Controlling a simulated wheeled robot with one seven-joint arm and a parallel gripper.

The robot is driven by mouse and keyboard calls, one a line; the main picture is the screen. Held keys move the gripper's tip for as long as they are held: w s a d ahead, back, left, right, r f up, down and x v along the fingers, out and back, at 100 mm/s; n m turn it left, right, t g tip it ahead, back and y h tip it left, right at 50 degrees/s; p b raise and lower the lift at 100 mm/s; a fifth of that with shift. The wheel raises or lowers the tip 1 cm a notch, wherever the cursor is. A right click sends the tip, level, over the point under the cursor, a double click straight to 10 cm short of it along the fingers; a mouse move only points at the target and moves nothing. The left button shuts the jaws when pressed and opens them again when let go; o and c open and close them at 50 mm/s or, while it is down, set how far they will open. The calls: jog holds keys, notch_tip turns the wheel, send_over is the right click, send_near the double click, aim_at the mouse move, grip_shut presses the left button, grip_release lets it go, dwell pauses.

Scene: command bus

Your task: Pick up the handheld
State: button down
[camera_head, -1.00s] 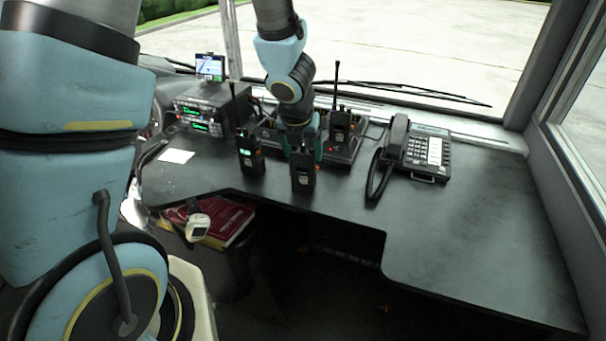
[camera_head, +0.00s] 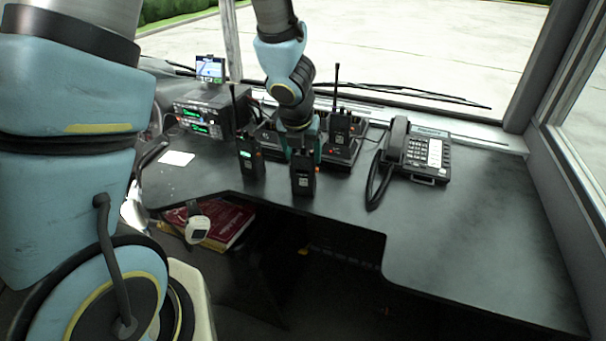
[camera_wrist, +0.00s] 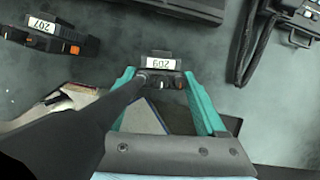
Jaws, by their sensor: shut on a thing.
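A black handheld radio (camera_head: 303,178) with a white label is near the front edge of the dark desk (camera_head: 460,235). My gripper (camera_head: 304,153) comes down from above and is shut on its upper part. In the wrist view, the handheld's top (camera_wrist: 163,80) with its knobs and white number label sits between my teal fingers (camera_wrist: 165,95). Its thick antenna (camera_wrist: 95,118) runs toward the lower left, close to the camera. I cannot tell whether the handheld's base touches the desk.
A second handheld (camera_head: 249,158) stands just left, labelled 207 in the wrist view (camera_wrist: 48,36). A third (camera_head: 341,130) stands in the charger tray (camera_head: 345,156) behind. A desk phone (camera_head: 425,152) is to the right, a radio unit (camera_head: 205,112) to the left. The right desk is clear.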

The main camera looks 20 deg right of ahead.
jog(key=shift+r, duration=0.1)
notch_tip(320, 180, up, 10)
jog(key=p, duration=0.9)
